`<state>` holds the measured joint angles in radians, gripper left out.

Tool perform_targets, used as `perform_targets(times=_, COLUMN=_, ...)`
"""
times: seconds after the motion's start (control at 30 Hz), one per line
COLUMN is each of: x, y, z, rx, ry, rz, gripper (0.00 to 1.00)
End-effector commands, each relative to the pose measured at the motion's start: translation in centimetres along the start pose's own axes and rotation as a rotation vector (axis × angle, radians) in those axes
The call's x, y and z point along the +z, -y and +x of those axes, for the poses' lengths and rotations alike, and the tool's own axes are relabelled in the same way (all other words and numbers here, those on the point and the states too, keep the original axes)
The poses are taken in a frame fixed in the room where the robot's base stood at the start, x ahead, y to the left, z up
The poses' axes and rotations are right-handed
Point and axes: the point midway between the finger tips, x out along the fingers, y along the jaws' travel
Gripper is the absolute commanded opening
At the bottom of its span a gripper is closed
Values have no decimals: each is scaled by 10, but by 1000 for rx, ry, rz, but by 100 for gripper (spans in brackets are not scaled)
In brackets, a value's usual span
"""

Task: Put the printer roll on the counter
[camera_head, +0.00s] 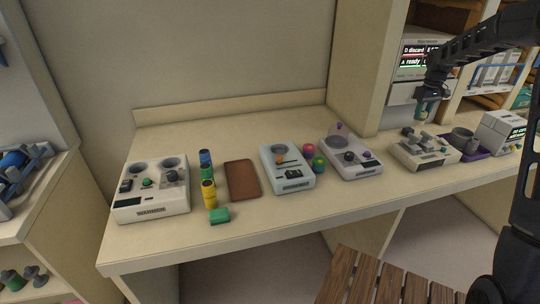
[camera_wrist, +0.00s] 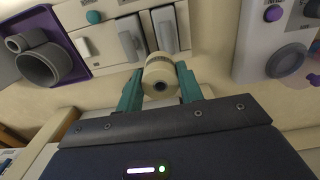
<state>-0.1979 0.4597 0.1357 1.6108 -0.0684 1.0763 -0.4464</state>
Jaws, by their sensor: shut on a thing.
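The printer roll (camera_wrist: 160,75) is a short cream cylinder with a dark hole in its end. My gripper (camera_wrist: 158,88) has teal fingers, shut on the roll from both sides in the wrist view. In the head view my gripper (camera_head: 427,108) hangs at the right, above the back of a device with grey levers; the roll is too small there to make out clearly. The counter (camera_head: 290,208) is the long cream top running across the head view. In the wrist view its cream surface (camera_wrist: 205,75) shows behind the roll.
White devices (camera_head: 152,205) stand along the counter. A brown tray (camera_head: 242,180) lies between coloured cylinders and a pale blue device (camera_head: 288,180). The lever device (camera_head: 425,155) is below my gripper, with a purple tray (camera_head: 478,153) beside it. The counter's back left is clear.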

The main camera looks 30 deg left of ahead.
Motion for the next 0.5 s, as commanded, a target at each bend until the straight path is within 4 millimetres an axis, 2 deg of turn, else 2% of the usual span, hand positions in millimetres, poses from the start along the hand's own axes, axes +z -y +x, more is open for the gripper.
perform_targets(times=0.03, x=-16, y=18, z=8, rx=-2, ry=1, rz=-78, gripper=14)
perform_targets(times=0.2, x=-58, y=73, z=32, rx=-1, ry=1, rz=-334, gripper=14)
perform_targets(times=0.4, x=-95, y=132, z=56, rx=-1, ry=0, rz=-585, gripper=14)
perform_targets(times=0.5, x=-112, y=158, z=61, rx=0, ry=-2, rz=-679, gripper=14)
